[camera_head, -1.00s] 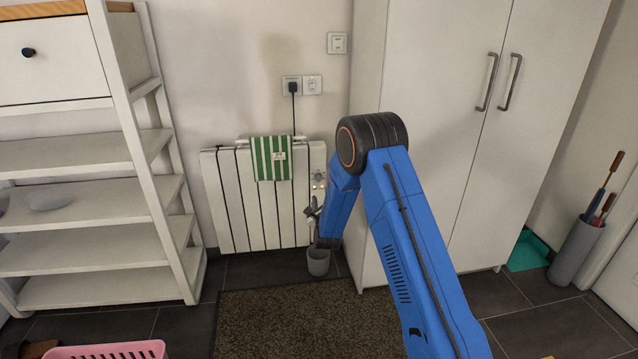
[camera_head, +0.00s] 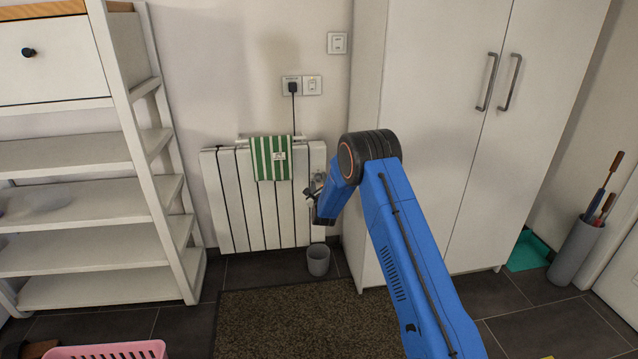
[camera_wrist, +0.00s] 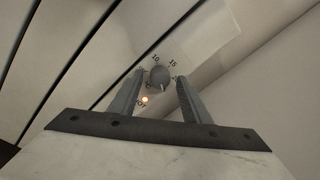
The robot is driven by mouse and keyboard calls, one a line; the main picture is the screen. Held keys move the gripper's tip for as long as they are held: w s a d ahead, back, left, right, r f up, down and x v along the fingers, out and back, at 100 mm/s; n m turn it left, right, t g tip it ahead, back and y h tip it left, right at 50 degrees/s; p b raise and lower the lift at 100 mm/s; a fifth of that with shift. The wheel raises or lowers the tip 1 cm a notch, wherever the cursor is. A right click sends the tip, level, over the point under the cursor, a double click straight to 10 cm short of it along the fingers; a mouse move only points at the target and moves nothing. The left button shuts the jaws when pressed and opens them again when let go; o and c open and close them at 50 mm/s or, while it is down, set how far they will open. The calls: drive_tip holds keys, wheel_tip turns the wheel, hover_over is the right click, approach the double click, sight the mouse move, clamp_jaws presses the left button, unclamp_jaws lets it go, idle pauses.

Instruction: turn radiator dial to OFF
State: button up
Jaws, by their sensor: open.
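The white radiator (camera_head: 230,205) stands against the wall under a striped towel. Its dial (camera_wrist: 159,76) is a round grey knob in the wrist view, with 10 and 15 printed around it. A light pointer mark on the knob points down toward the gripper side. A small orange light (camera_wrist: 145,99) glows below left of the knob. My gripper (camera_wrist: 160,82) is open, with one finger on each side of the knob in that view. I cannot tell whether the fingers touch it. In the head view my gripper (camera_head: 312,190) is at the radiator's right end, partly covering the dial.
A green-striped towel (camera_head: 271,158) hangs on the radiator. A grey bin (camera_head: 318,261) stands on the floor below my gripper. A white cabinet (camera_head: 420,120) stands close on the right, and a shelf (camera_head: 90,205) on the left. A plug (camera_head: 292,87) is in the wall above.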

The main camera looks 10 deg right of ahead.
drive_tip(key=c, duration=1)
drive_tip(key=shift+c, duration=0.2)
